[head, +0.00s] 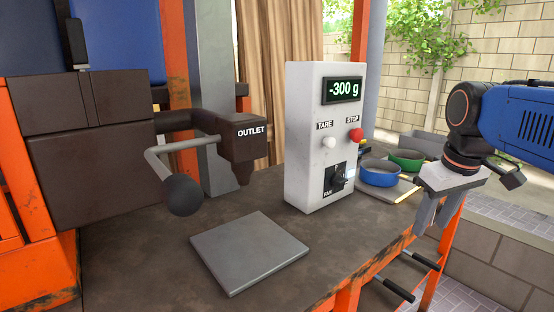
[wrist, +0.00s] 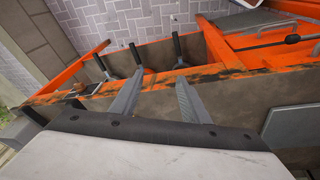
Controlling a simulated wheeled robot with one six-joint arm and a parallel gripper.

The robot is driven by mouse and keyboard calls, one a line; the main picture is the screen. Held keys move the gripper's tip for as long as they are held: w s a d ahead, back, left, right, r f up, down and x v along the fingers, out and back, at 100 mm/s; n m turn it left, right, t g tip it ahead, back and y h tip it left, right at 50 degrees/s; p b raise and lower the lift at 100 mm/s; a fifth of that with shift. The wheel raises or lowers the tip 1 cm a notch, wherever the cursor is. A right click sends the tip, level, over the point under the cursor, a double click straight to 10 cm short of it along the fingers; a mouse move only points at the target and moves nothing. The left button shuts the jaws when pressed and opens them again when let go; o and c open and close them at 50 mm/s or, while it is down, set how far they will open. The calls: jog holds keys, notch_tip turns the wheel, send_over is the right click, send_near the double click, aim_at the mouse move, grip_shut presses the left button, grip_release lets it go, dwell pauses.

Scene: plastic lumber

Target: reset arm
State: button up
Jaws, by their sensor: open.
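My arm is blue with black joints and comes in from the right side of the head view. My gripper (head: 430,226) hangs at its end with the fingers pointing down, by the right edge of the workbench. In the wrist view the two grey fingers of my gripper (wrist: 160,78) stand apart with nothing between them. The bench edge and floor show beyond them.
A white control box (head: 312,150) reading -300 g stands on the bench (head: 150,255). A grey plate (head: 248,250) lies below the outlet (head: 238,145). Blue (head: 380,174) and green (head: 406,160) round containers sit left of my gripper. Black-gripped handles (head: 395,288) stick out below the bench.

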jog(key=s+a+f+m+t, duration=0.1)
jog(key=s+a+f, duration=0.1)
jog(key=s+f, duration=0.3)
jog(key=s+a+f+m, duration=0.1)
jog(key=s+a+f, duration=0.1)
jog(key=s+f, duration=0.4)
notch_tip(320, 180, down, 5)
jog(key=shift+s+m+t, duration=0.3)
jog(key=shift+m+t, duration=0.1)
